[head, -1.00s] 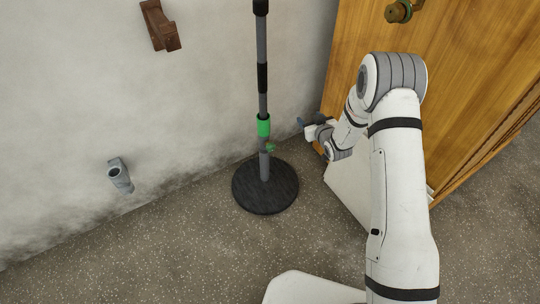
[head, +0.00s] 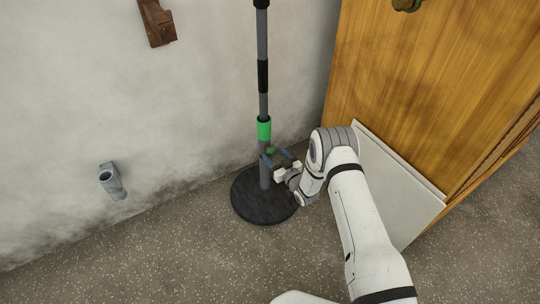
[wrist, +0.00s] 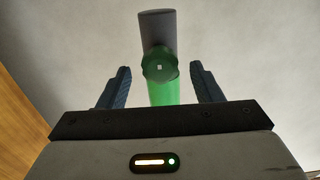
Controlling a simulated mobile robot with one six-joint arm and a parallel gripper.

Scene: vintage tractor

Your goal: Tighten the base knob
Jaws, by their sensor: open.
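The stand has a round black base (head: 264,212) on the floor and an upright grey pole (head: 262,100) with a green collar (head: 264,130). The small green base knob (head: 271,152) sits on the pole just below the collar. In the wrist view the knob (wrist: 160,65) faces the camera, in front of the pole, between the two finger lines. My gripper (head: 276,158) is open at the knob's height, on the pole's right side. In the wrist view its two blue fingers (wrist: 160,82) stand apart on either side of the knob; contact cannot be told.
A wooden cabinet or door (head: 430,80) stands at the right, with a pale panel (head: 395,185) leaning against it. A grey wall holder (head: 112,181) and a brown wall bracket (head: 157,22) are on the left wall. The speckled floor (head: 180,255) is clear at the front left.

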